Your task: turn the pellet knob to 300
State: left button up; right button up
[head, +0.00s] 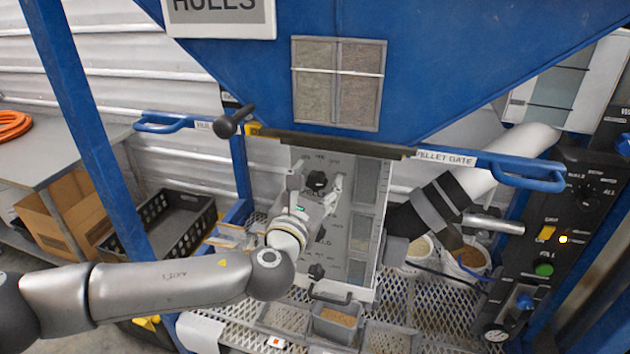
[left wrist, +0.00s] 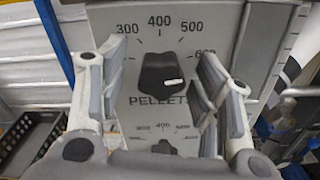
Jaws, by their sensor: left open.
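The pellet knob (left wrist: 161,73) is black and sits on a pale panel, above the label "PELLETS" and below a printed arc reading 300, 400, 500 and 600. A small white mark shows on its lower right face; I cannot tell for sure which number it points to. In the head view the upper black knob (head: 317,180) shows just above my gripper. My left gripper (head: 316,196) is in front of the panel. In the left wrist view, my left gripper (left wrist: 163,92) is open, with one finger on each side of the knob and visible gaps. My right gripper is not in view.
A second dial with a knob (left wrist: 164,147) is below; the lower panel knob (head: 316,271) shows in the head view. A blue pellet gate handle (head: 527,178) is at right. A grey bin (head: 338,323) stands under the panel. A control box (head: 577,205) is at far right.

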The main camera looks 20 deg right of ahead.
pick_arm(q)
jog(key=shift+c, duration=0.5)
jog(key=c, duration=0.9)
jog(key=shift+c, duration=0.2)
